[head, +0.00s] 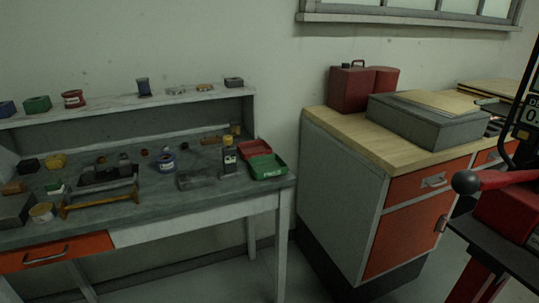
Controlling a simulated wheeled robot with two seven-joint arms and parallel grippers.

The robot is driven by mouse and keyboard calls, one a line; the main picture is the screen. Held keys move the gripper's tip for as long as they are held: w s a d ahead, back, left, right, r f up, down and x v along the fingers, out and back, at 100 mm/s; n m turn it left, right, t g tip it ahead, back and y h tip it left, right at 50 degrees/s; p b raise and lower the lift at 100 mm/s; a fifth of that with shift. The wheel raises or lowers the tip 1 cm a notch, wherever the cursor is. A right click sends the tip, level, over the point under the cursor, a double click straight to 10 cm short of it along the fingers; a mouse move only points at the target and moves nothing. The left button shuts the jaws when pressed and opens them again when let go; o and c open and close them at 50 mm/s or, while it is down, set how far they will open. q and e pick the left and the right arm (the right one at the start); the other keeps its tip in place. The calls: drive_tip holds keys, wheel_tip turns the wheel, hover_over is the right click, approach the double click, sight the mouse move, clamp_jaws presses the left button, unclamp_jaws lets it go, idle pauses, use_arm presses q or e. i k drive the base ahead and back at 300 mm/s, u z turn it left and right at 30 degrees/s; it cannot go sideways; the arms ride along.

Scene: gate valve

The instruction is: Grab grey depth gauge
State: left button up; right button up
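I cannot make out a grey depth gauge for certain. A workbench (210,215) at the left holds many small items. A flat grey piece (195,179) lies near its front edge, right of the middle, but it is too small and dark to identify. A dark upright device with a yellow top (230,158) stands just right of it. Neither of my grippers shows in the head view.
Red and green trays (267,167) sit at the bench's right end. A wood-topped cabinet (355,135) carries a grey case (425,122) and a red can (349,88). A red lever with a dark knob (466,182) juts in at right. Floor shows between bench and cabinet.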

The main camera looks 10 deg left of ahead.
sight(229, 153)
drive_tip(key=i, duration=0.9)
drive_tip(key=u, duration=0.5)
